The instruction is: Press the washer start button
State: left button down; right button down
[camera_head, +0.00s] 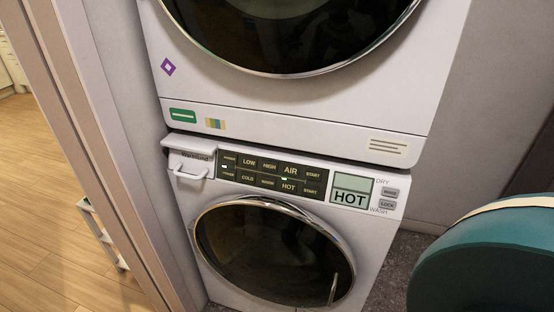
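The washer (182,205) is the lower white unit of a stack, with a round dark door (272,255) that looks shut. Its dark control panel (271,178) has two rows of buttons. The upper row shows LOW, HIGH, AIR and a START button (313,174). The lower row shows COLD, a label too small to read surely, HOT, and another START button (310,190). Small lights glow at the left of the panel and near HOT. The display (350,197) reads HOT, with DRY above right and WASH below right. Neither gripper is in view.
The dryer (300,125) sits on top of the washer. A drawer handle (190,175) sticks out left of the panel. A door frame (95,150) stands at the left. A teal rounded object (490,260) with a pale band fills the lower right.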

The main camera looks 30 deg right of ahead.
aim_at(307, 189)
jog(key=l+z, duration=0.1)
jog(key=z, duration=0.65)
jog(key=i+l+z, duration=0.1)
jog(key=z, duration=0.3)
